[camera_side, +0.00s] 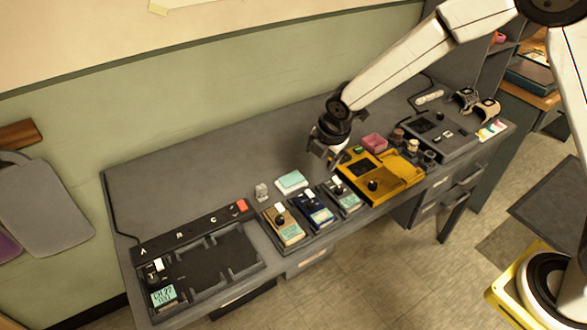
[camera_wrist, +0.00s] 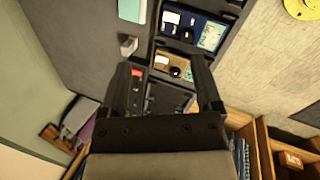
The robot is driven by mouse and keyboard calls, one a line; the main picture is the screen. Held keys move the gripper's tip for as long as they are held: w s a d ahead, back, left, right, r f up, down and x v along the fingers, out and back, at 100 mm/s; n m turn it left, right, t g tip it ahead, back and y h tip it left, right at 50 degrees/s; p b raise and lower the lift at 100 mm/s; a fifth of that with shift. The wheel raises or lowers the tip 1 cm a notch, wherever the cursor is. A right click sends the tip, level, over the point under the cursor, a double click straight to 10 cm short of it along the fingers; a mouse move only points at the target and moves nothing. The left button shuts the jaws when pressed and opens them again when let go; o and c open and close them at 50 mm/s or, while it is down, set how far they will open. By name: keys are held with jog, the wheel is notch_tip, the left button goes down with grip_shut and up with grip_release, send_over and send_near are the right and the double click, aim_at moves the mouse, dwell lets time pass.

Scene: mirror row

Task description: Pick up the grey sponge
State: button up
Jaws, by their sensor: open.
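A small light-grey block (camera_side: 261,191), which looks like the grey sponge, stands on the dark bench left of the pale teal pad (camera_side: 292,182). In the wrist view the grey block (camera_wrist: 128,45) lies ahead of my left finger, on the dark surface beside the row of devices. My gripper (camera_side: 324,157) is in the air above the bench, to the right of and beyond the block. In the wrist view its two fingers (camera_wrist: 160,65) are spread wide with nothing held between them. The block is apart from the fingers.
Several small devices (camera_side: 313,207) stand in a row in front of the block. A black tray (camera_side: 215,262) lies to the left and a yellow unit (camera_side: 377,184) to the right. The wall (camera_side: 200,110) runs behind the bench. The bench behind the block is clear.

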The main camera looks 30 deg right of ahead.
jog(key=w+a+f+n, duration=0.4)
jog(key=w+a+n, duration=0.1)
jog(key=n, duration=1)
send_near(261, 187)
notch_tip(261, 187, down, 3)
jog(key=shift+w+d+r+t, duration=0.1)
jog(key=shift+w+d+t, duration=0.1)
jog(key=shift+t, duration=0.2)
jog(key=shift+x, duration=1.3)
jog(key=shift+x, duration=2.65)
jog(key=shift+a, duration=0.15)
grip_shut()
